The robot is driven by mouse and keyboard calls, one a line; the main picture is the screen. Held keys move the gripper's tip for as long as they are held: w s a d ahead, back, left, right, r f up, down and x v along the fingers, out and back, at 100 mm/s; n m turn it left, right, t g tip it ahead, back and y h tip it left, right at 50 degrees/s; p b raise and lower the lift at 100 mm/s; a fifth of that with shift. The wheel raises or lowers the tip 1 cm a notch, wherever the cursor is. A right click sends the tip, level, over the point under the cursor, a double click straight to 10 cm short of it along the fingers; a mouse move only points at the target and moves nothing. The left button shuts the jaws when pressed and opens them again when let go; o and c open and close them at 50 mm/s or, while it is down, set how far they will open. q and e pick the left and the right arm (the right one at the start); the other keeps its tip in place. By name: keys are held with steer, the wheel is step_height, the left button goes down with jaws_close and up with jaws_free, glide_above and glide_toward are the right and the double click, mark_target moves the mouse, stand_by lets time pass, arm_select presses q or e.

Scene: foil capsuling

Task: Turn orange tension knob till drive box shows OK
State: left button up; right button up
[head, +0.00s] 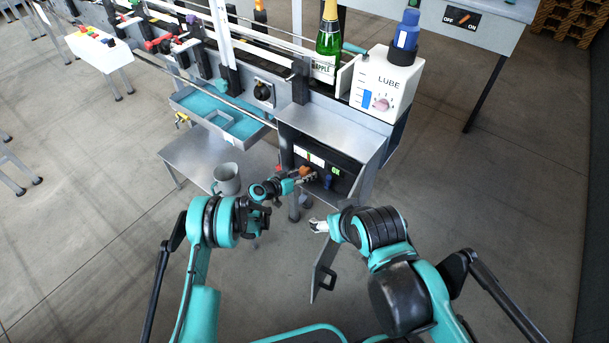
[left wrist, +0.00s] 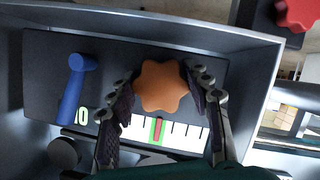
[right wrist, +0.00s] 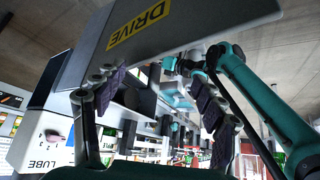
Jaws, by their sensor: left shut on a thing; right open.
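The open drive box (head: 345,133) stands below the machine's front edge. Inside it, the orange knob (left wrist: 161,86) has my left gripper (left wrist: 160,92) around it, a finger on each side. In the head view the orange knob (head: 304,171) is partly covered by that gripper. Next to the knob is a white scale (left wrist: 185,132), where a red pointer (left wrist: 158,130) lies within the green band. A green OK (head: 336,170) shows on the dark panel; the left wrist view has it partly hidden behind the blue handle (left wrist: 76,85). My right gripper (head: 318,226) is open and empty, below the box.
The box's cover (head: 324,268) hangs open beside my right gripper; the DRIVE label (right wrist: 139,24) shows in the right wrist view. A grey mug (head: 227,179) stands on the side table (head: 190,155) left of the box. A LUBE unit (head: 385,85) and a green bottle stand above.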

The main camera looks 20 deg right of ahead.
stand_by(0.4)
arm_select(q)
steer(key=o, duration=1.2)
steer(key=v, duration=1.2)
